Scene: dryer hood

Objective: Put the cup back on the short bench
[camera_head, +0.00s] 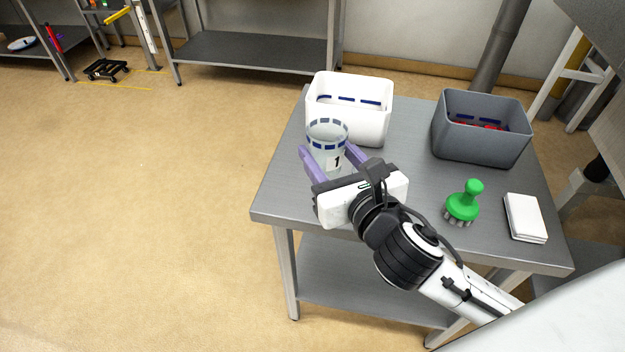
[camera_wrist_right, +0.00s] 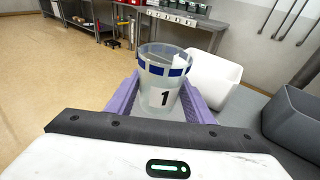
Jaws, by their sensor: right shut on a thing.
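A clear cup (camera_head: 327,148) with a blue dashed band near its rim and a black "1" on its side stands upright between the purple fingers of my right gripper (camera_head: 335,158). The gripper is shut on the cup, which also shows in the right wrist view (camera_wrist_right: 162,90) between the fingers (camera_wrist_right: 160,98). The cup is over the left part of the grey metal bench (camera_head: 400,190), in front of a white bin; I cannot tell whether its base touches the top. My left gripper is not in view.
The white bin (camera_head: 372,120) and a grey bin (camera_head: 475,150) with red and blue contents stand at the back of the bench. A green brush (camera_head: 464,203) and a white folded cloth (camera_head: 524,216) lie at the right. Open floor (camera_head: 130,200) lies left; metal shelving (camera_head: 250,52) stands behind.

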